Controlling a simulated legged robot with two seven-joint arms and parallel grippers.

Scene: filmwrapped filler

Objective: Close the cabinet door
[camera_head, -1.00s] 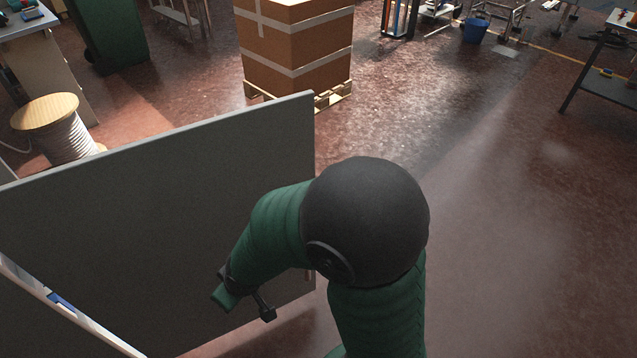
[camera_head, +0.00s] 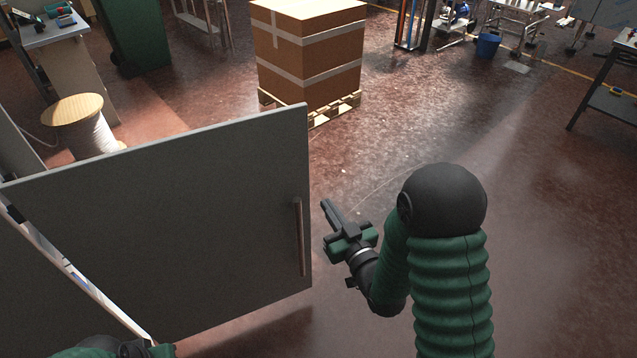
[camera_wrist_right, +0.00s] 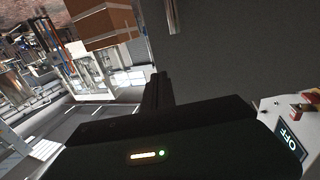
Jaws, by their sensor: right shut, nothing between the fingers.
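The grey cabinet door (camera_head: 170,205) stands open across the left and middle of the head view. Its upright bar handle (camera_head: 299,237) is near its right edge and faces me. The door (camera_wrist_right: 240,60) also fills the right of the wrist view, with the handle (camera_wrist_right: 172,16) at the top. My right gripper (camera_head: 328,206) is shut and empty, just right of the door's free edge, with a visible gap to the handle. Its closed fingers (camera_wrist_right: 158,90) show in the wrist view. My left gripper (camera_head: 140,349) only peeks in at the bottom left; its fingers are unclear.
A pale cabinet edge (camera_head: 85,280) runs down at the lower left. Behind the door stand a cable spool (camera_head: 78,112) and a taped cardboard box (camera_head: 308,55) on a pallet (camera_head: 340,108). The red-brown floor (camera_head: 550,230) to the right is clear.

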